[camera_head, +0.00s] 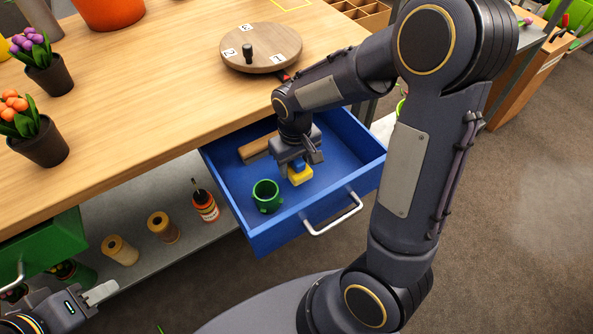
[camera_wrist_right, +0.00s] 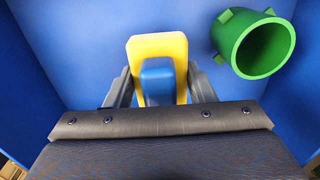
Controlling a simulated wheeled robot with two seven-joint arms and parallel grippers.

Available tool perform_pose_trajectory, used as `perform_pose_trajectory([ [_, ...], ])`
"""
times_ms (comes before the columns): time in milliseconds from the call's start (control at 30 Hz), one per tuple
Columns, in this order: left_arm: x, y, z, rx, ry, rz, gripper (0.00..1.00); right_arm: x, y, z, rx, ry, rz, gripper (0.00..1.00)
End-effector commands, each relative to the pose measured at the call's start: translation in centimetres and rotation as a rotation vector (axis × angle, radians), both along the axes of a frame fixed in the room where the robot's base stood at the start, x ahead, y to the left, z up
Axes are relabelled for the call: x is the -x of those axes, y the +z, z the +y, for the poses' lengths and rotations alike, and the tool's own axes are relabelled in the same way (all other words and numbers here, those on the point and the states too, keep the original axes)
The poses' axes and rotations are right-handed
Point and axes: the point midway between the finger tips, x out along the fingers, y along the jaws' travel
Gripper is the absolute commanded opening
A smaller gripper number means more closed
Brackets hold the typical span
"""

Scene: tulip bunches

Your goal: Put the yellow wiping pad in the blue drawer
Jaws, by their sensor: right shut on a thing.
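The blue drawer (camera_head: 335,218) is pulled out from under the wooden table. The yellow wiping pad (camera_head: 300,177), which has a blue grip on top, is inside the drawer walls; it also shows in the right wrist view (camera_wrist_right: 145,45). My right gripper (camera_head: 297,166) reaches down into the drawer and is shut on the pad's blue grip, with a finger on each side (camera_wrist_right: 157,88). I cannot tell whether the pad touches the drawer floor. My left gripper (camera_head: 92,296) is at the lower left, away from the drawer; its finger gap is unclear.
A round numbered board (camera_head: 262,48) and potted tulips (camera_head: 40,142) are on the table. A green drawer (camera_head: 48,243) is at the left, above a shelf with spools.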

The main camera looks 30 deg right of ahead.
Motion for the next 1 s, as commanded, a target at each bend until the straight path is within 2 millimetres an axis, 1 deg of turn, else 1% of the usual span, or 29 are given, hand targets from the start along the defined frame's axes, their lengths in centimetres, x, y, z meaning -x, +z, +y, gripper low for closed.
perform_pose_trajectory([
  [67, 0.0, -0.4, 0.0, 0.0, 0.0, 0.0, 0.36, -0.2, -0.9, -0.5, 0.001, -0.002, 0.002, 0.28],
  [200, 0.0, -1.1, 0.0, 0.0, 0.0, 0.0, 0.36, -0.2, -3.2, -0.5, 0.001, 0.0, 0.005, 0.28],
  [233, 0.0, -1.2, 0.0, 0.0, 0.0, 0.0, 0.36, -0.2, -3.6, -0.5, 0.0, -0.001, 0.004, 0.28],
  [300, 0.0, -1.2, 0.0, 0.0, 0.0, 0.0, 0.36, -0.2, -3.8, -0.5, 0.0, -0.001, 0.002, 0.28],
  [500, 0.0, -1.1, 0.0, 0.0, 0.0, 0.0, 0.36, -0.2, -3.7, -0.5, 0.0, -0.001, 0.001, 0.28],
  [633, 0.0, -1.5, 0.0, 0.0, 0.0, 0.0, 0.36, -0.2, -4.1, -0.5, 0.0, -0.001, 0.001, 0.28],
  [667, 0.0, -1.5, 0.0, 0.0, 0.0, 0.0, 0.36, -0.2, -4.1, -0.5, 0.0, -0.001, 0.001, 0.51],
  [800, 0.0, -1.4, 0.0, 0.0, 0.0, 0.0, 0.36, -0.2, -4.0, -0.5, 0.0, -0.001, 0.001, 0.69],
  [833, 0.0, -1.4, 0.0, 0.0, 0.0, 0.0, 0.36, -0.2, -4.0, -0.5, 0.0, -0.001, 0.001, 0.71],
  [1000, 0.0, -1.3, 0.0, 0.0, 0.0, 0.0, 0.36, -0.2, -4.0, -0.5, 0.0, -0.001, 0.001, 0.71],
])
